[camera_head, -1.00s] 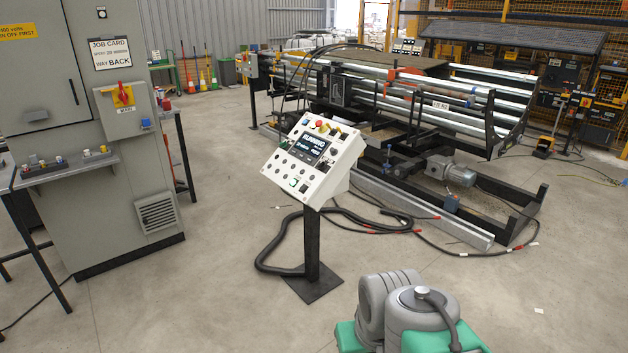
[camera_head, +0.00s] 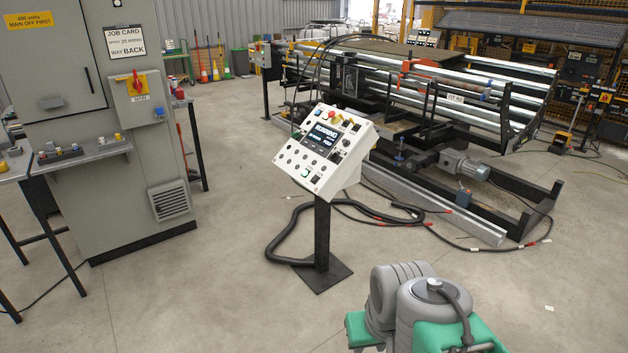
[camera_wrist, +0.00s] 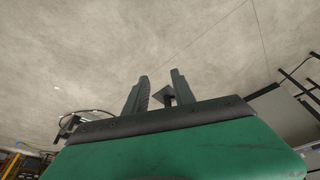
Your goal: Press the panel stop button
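The white control panel (camera_head: 330,186) stands tilted on a black pedestal (camera_head: 322,235) in the middle of the head view. Its dark screen shows white text, the top word looking like "RUNNING". Small knobs and buttons surround the screen, with a red one (camera_head: 332,115) and a yellow one near the top edge; their labels are too small to read. My gripper (camera_wrist: 158,86) shows in the wrist view with its two dark fingers apart and nothing held. A dark plate, perhaps the pedestal foot, shows beyond them. My gripper's fingers do not show in the head view.
A grey cabinet (camera_head: 150,205) with a red and yellow main switch (camera_head: 137,84) stands at the left. A large roller machine (camera_head: 420,90) stands behind the panel. A black hose (camera_head: 280,245) loops around the pedestal. The floor in front of the panel is clear.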

